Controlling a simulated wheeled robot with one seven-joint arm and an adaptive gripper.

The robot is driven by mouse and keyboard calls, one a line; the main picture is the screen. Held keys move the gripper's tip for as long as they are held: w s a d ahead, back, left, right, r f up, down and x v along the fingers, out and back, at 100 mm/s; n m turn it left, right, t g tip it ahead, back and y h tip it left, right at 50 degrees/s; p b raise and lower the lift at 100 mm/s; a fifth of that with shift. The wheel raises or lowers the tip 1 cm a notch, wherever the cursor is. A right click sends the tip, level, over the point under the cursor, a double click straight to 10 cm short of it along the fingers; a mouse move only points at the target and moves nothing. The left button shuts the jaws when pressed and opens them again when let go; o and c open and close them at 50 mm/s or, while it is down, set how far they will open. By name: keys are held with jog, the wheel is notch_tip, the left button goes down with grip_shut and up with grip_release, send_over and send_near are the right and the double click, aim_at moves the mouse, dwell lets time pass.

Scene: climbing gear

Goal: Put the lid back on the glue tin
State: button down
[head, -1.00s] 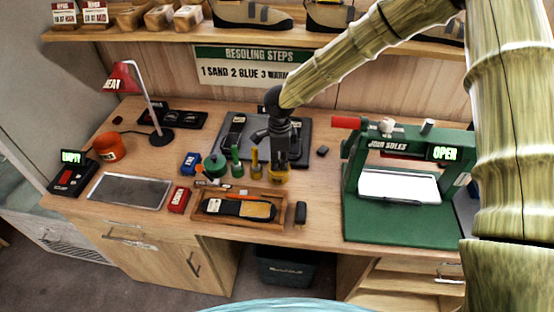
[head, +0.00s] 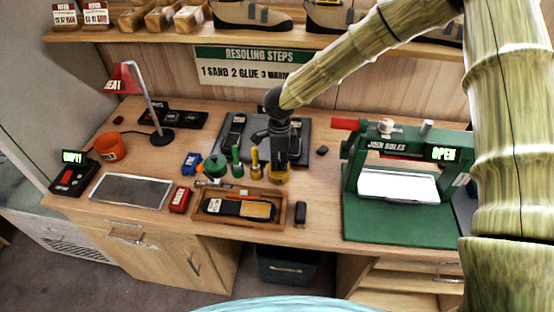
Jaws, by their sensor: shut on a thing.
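A small yellow tin (head: 280,178), most likely the glue tin, stands on the bench behind the right end of a wooden tray. My gripper (head: 279,165) points straight down directly over it, with its fingertips at the tin's top. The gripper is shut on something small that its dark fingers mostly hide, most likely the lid. I cannot tell whether the lid touches the tin's rim or sits level.
Left of the tin stand yellow (head: 255,163) and green (head: 237,163) handled tools and a round green item (head: 214,166). The wooden tray (head: 284,211) holding a sole lies in front. A green press (head: 400,226) marked OPEN stands right. A dark mat (head: 305,135) lies behind.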

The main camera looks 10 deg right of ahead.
jog(key=c, duration=0.8)
grip_release()
jog(key=shift+r, duration=0.2)
jog(key=shift+s+r+p, duration=0.1)
jog(key=shift+r+p, duration=3.2)
jog(key=shift+r, duration=0.05)
grip_shut()
